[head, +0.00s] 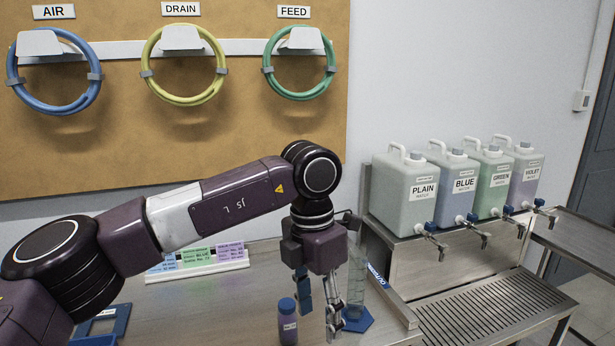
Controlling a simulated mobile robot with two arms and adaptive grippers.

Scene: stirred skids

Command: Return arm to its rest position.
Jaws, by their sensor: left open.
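My left arm comes in from the left and bends down over the bench (215,310). My left gripper (318,318) points down with its fingers apart and nothing visible between them. A small bottle with a blue cap (287,321) stands just left of the fingers in the picture. A clear cylinder on a blue base (356,288) stands just right of them, partly behind the gripper. I cannot tell how far the fingers are from either one. My right gripper is not in view.
A rack of coloured cards (198,269) and a blue frame (103,322) lie on the bench. Four labelled jugs with taps, PLAIN (405,195) nearest, stand on a steel stand over a slotted drain tray (495,312). Coloured hose coils (186,92) hang on the back board.

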